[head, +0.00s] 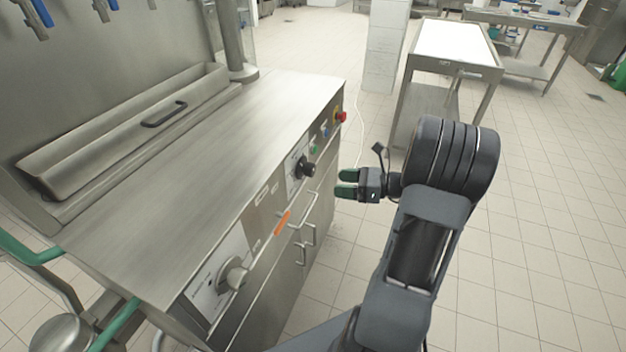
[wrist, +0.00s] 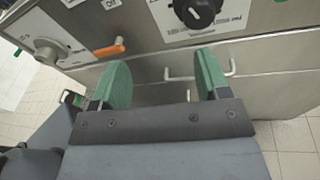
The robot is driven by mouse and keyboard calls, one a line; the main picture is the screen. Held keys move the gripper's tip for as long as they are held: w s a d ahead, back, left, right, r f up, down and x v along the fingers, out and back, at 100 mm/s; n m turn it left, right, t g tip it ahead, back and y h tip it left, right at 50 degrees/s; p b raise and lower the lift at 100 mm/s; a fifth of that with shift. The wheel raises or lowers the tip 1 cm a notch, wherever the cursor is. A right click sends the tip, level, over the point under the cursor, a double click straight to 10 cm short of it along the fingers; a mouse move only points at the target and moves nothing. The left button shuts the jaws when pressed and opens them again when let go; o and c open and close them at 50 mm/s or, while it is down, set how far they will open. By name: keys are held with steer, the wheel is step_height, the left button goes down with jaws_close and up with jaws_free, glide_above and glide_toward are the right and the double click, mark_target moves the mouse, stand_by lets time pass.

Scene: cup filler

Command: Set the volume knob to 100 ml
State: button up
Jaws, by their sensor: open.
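Two dials sit on the steel machine's front panel. One is a black knob (head: 305,167) on a white scale plate; it also shows at the top of the wrist view (wrist: 197,11), cut off by the frame edge. The other is a grey knob (head: 235,273) nearer the front, at the left of the wrist view (wrist: 50,52). The labels are too small to tell which is the volume knob, and the settings cannot be read. My gripper (head: 347,182) is open and empty, with green finger pads. It is apart from the panel, to the right of the black knob.
An orange lever (head: 283,222) sticks out between the dials. A red button (head: 341,117) is at the panel's far end. Door handles (head: 303,213) stick out below the dials. The steel top (head: 200,150) is bare. Tiled floor lies open to the right; a white-topped table (head: 455,45) stands behind.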

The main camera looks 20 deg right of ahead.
mark_target(314, 171)
steer(key=w+d+f+m+t, duration=0.1)
steer(key=d+f+m+t, duration=0.1)
steer(key=d+m+t, duration=0.15)
steer(key=shift+h, duration=0.5)
steer(key=b+x, duration=0.1)
steer(key=x, duration=1.1)
steer(key=shift+w+a, duration=0.1)
steer(key=shift+w, duration=0.15)
steer(key=shift+c, duration=0.4)
steer(key=c, duration=0.8)
steer(key=shift+c, duration=0.2)
steer(key=shift+n+b, duration=0.25)
steer(key=shift+b, duration=0.15)
